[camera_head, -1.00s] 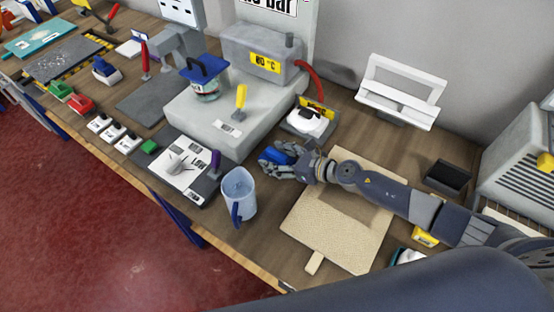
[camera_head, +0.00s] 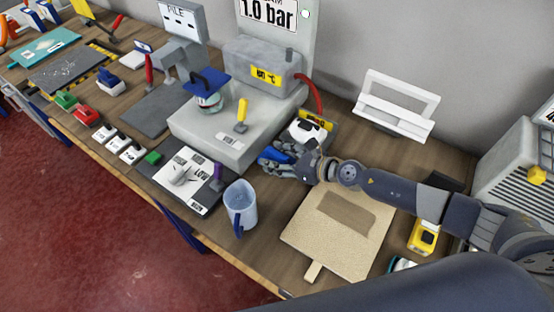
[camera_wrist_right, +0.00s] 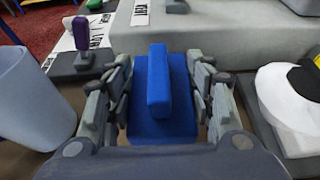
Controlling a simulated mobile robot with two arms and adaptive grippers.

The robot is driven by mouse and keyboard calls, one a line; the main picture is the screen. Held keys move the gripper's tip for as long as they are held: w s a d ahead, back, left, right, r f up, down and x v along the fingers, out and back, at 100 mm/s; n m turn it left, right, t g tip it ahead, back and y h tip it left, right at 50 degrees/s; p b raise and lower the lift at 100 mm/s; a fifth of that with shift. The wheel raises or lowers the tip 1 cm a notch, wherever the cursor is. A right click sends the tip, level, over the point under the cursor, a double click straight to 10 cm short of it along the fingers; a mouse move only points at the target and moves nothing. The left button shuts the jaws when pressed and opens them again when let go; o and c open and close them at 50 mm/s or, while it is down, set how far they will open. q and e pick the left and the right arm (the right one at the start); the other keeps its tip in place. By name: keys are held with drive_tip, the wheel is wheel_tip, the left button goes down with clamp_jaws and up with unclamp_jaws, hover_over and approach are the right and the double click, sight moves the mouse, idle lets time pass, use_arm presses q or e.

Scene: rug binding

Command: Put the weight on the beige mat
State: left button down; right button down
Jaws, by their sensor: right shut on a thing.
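My right gripper (camera_head: 278,160) is shut on a blue block with a raised bar handle, which I take as the weight (camera_head: 273,155). In the right wrist view the weight (camera_wrist_right: 160,95) sits between the fingers (camera_wrist_right: 160,98). The beige mat (camera_head: 310,235) lies flat on the bench, with a darker tan patch and a short tab at its front edge. The held weight is beyond the mat's back left edge, not over it; its height above the bench is hard to tell. My left gripper is not in view.
A blue-grey jug (camera_head: 240,207) stands left of the mat. A white-and-black object (camera_head: 306,131) sits just behind the gripper, close to the grey press base (camera_head: 225,135). A yellow item (camera_head: 423,238) lies right of the mat. The mat's top is bare.

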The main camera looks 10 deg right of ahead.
sight(276, 152)
wheel_tip(276, 152, up, 5)
drive_tip(key=p, duration=0.2)
drive_tip(key=shift+w+p, duration=0.1)
drive_tip(key=shift+p, duration=0.25)
